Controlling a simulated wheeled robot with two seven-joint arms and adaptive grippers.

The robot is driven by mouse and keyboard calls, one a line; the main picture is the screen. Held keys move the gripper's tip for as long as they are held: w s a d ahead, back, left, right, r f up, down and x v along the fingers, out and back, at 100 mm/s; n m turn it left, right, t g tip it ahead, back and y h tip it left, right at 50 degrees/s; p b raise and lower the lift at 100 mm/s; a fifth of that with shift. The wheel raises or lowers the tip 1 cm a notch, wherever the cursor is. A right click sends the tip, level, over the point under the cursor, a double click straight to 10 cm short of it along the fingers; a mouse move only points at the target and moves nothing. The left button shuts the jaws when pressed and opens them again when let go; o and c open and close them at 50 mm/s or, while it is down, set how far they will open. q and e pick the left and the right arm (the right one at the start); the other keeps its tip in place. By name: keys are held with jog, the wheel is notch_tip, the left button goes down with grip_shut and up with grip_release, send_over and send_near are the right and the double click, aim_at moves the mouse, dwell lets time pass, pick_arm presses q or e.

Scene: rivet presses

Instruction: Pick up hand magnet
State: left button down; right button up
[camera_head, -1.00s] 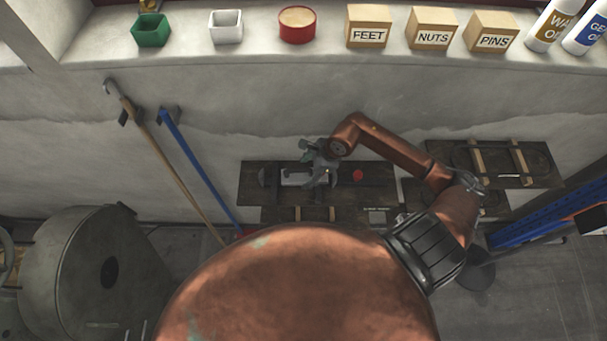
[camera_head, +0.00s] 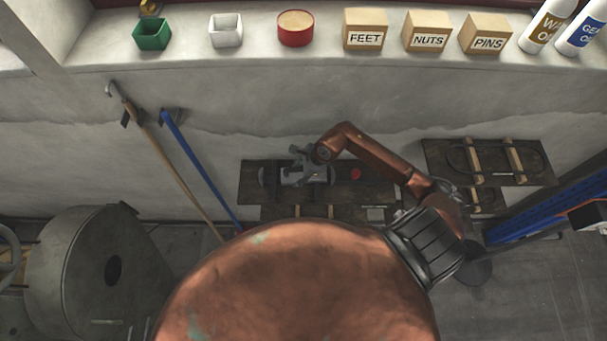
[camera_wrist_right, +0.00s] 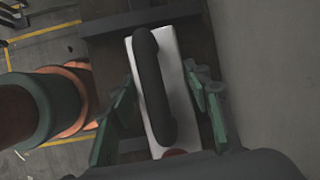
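The hand magnet (camera_wrist_right: 183,82) is a pale metal plate with a black bar handle along its top. In the right wrist view it lies between the two green fingers of my right gripper (camera_wrist_right: 160,88), with a gap visible beside the plate. The gripper is open. In the head view my right gripper (camera_head: 302,168) is over the left part of a dark workbench, largely covering the magnet (camera_head: 320,173). Whether the fingers reach down to the handle's height is hard to tell. My left gripper is not in view.
The dark workbench (camera_head: 385,192) stands against the wall and carries a round red thing (camera_head: 356,174). A second bench (camera_head: 540,168) is at right. A blue bar (camera_head: 190,155) and a wooden-handled tool (camera_head: 165,155) lean at left. Boxes line the ledge above.

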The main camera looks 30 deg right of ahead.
jog(key=c, duration=1.1)
grip_shut()
jog(key=shift+r, duration=0.15)
